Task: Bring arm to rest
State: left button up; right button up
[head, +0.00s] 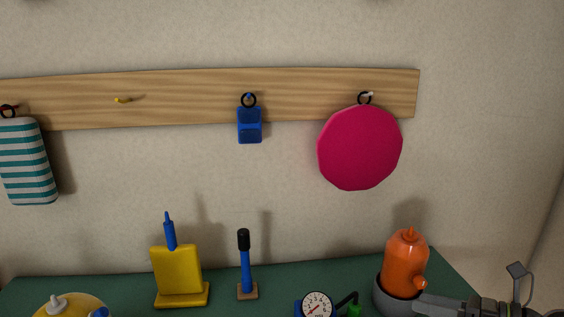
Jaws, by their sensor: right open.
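My right gripper (436,304) comes in at the lower right corner and points left. It is open, and only part of it shows above the picture's bottom edge. Its grey finger reaches close to the orange bottle (404,262), which stands in a dark grey round holder (384,296). I cannot tell whether the finger touches the bottle or the holder. My left gripper is not in view.
A green table (222,287) bears a yellow block-shaped thing (178,272), a blue-handled tool (246,272) and a dial gauge (317,304). On the wall, a wooden rail (190,97) holds a striped cloth (27,165), a blue item (250,126) and a pink disc (360,148).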

jog(key=s+d+f+m+t+h, duration=0.25)
jog(key=d+f+m+h, duration=0.5)
jog(key=m, duration=0.95)
jog(key=s+d+f+m+t+h, duration=0.2)
jog(key=s+f+m+h, duration=0.2)
jog(key=m+h, duration=0.9)
jog(key=s+a+f+m+g+y, duration=0.3)
jog(key=s+a+f+m+g, duration=0.25)
jog(key=s, duration=0.35)
jog(key=s+a+f+m+g+y, duration=0.45)
jog(key=s+f+g, duration=0.2)
jog(key=s, duration=0.25)
jog(key=s+f+x, duration=0.1)
jog(key=s+x, duration=0.2)
jog(key=x, duration=1)
jog(key=s+x, duration=0.2)
jog(key=x, duration=1)
jog(key=s+a+f+g, duration=0.1)
jog(key=s+f, duration=1.4)
jog(key=f, duration=0.1)
jog(key=shift+s+m, duration=0.15)
jog(key=shift+m, duration=0.25)
